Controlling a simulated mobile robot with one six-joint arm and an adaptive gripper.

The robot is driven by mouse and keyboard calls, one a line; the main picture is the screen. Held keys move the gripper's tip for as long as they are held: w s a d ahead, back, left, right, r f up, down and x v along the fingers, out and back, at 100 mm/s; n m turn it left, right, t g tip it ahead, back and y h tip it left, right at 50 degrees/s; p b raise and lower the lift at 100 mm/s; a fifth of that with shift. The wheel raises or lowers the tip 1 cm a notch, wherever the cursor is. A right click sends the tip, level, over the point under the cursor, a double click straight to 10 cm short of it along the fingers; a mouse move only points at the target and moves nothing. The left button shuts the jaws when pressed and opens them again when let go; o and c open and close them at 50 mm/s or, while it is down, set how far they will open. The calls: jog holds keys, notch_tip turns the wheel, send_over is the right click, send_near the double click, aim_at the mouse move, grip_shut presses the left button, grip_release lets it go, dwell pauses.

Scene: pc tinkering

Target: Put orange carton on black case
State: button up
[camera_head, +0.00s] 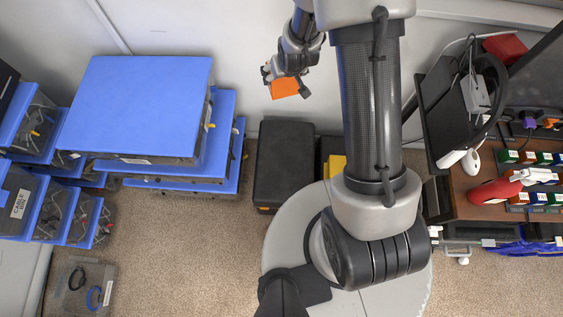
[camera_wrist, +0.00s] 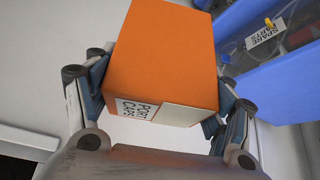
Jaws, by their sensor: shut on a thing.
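The orange carton (camera_head: 285,88) is held in my gripper (camera_head: 287,82) in the head view, up in front of the pale wall. In the wrist view the carton (camera_wrist: 165,55) fills the middle, with a white label on its near side, and the fingers of my gripper (camera_wrist: 155,95) are shut on its two sides. The black case (camera_head: 284,160) lies on the floor below the carton in the head view, between the blue-lidded bins and my base. Its top is bare. The case cannot be made out for certain in the wrist view.
Stacked blue-lidded bins (camera_head: 140,105) stand left of the case, and one shows in the wrist view (camera_wrist: 270,80). A yellow item (camera_head: 334,165) is right of the case, partly hidden by my arm. A cluttered brown desk (camera_head: 470,190) is at the right. Carpet (camera_head: 205,240) is open in front.

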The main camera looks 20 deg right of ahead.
jog(key=shift+n+y, duration=0.3)
jog(key=shift+y, duration=0.1)
jog(key=shift+s+f+b, duration=0.9)
jog(key=shift+f+b, duration=0.35)
jog(key=shift+f, duration=6.85)
jog(key=shift+s+f+b, duration=0.9)
jog(key=shift+f+b, duration=0.3)
jog(key=shift+f, duration=6.85)
jog(key=shift+s+f+b, duration=0.9)
jog(key=shift+f+b, duration=0.35)
jog(key=shift+f, duration=6.85)
jog(key=shift+f, duration=0.15)
jog(key=o, duration=0.7)
jog(key=shift+c, duration=0.2)
jog(key=o, duration=0.4)
jog(key=shift+o, duration=0.2)
